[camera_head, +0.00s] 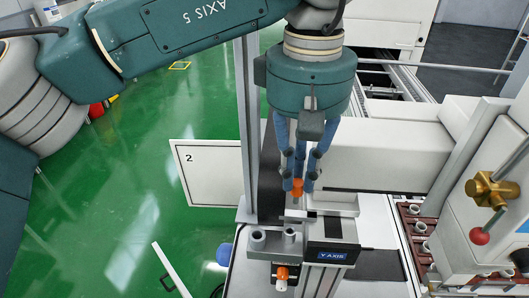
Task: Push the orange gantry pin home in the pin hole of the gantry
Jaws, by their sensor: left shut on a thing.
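My left gripper (299,184) reaches down from the top of the head view, its blue fingers shut on the orange gantry pin (297,187). Only a small orange part of the pin shows between the fingertips. The pin is just above the grey metal top of the gantry (328,228), which carries a "Y AXIS" label. A slim pale part shows right below the pin. I cannot tell whether the pin is in its hole; the hole is hidden. My right gripper is not in view.
A grey bracket (266,248) with two round posts stands in front of the gantry, with another orange-tipped part (282,273) below it. A white panel marked 2 (207,178) is at left.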

